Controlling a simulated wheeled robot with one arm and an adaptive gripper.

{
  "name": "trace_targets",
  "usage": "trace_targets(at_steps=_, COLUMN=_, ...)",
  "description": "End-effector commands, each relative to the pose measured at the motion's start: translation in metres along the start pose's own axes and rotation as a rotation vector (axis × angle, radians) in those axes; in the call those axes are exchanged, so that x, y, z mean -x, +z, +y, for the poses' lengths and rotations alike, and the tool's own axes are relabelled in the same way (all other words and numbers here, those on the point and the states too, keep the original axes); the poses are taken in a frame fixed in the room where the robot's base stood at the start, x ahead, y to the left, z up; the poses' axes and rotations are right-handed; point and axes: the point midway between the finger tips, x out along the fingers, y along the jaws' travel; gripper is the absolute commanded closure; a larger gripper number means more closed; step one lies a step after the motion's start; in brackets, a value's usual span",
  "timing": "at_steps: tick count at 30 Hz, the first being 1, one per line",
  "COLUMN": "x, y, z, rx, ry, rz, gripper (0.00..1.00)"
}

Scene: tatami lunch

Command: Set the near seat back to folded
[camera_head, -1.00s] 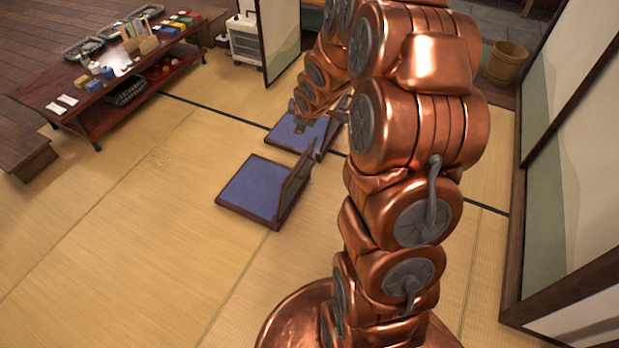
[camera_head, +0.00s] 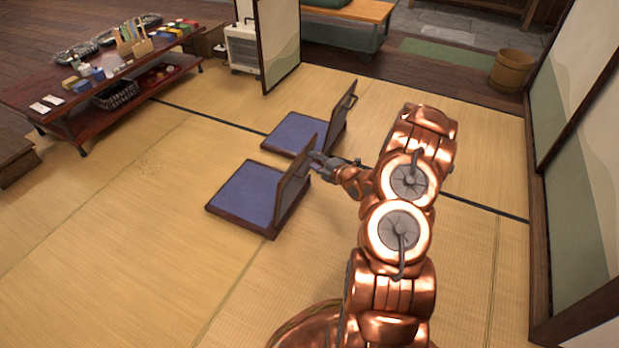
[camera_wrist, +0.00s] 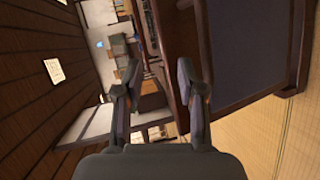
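The near seat (camera_head: 243,192) is a floor chair with a blue cushion and a dark wooden frame, lying on the tatami. Its backrest (camera_head: 293,178) stands up, tilted, at the seat's right side. My gripper (camera_head: 318,158) is just right of the backrest's upper part in the head view; I cannot tell there whether it touches. In the wrist view my gripper (camera_wrist: 158,78) has its two fingers apart with a gap between them. A dark wooden edge and a dark panel (camera_wrist: 245,45) of a seat lie right beside the right finger.
A second floor seat (camera_head: 293,133) with a raised backrest (camera_head: 339,112) stands just behind. A low red-brown table (camera_head: 100,88) with goods is at the far left. A folding screen (camera_head: 280,45) and a wooden bucket (camera_head: 511,70) stand further back. Tatami in front is clear.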

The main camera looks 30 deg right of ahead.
Motion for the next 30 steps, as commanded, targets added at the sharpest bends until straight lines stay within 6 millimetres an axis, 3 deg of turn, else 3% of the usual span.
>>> trace_targets(at_steps=1, x=0.001, y=0.005, z=-0.025, rx=0.013, ry=0.035, rz=0.003, gripper=0.61)
trace_targets(at_steps=3, x=0.006, y=0.008, z=-0.042, rx=0.034, ry=0.083, rz=0.009, gripper=0.61)
trace_targets(at_steps=9, x=0.019, y=0.010, z=-0.068, rx=0.079, ry=0.188, rz=0.014, gripper=0.61)
trace_targets(at_steps=17, x=0.017, y=0.010, z=-0.070, rx=0.096, ry=0.223, rz=0.015, gripper=0.61)
trace_targets(at_steps=30, x=-0.034, y=0.008, z=-0.060, rx=0.097, ry=0.223, rz=0.016, gripper=0.61)
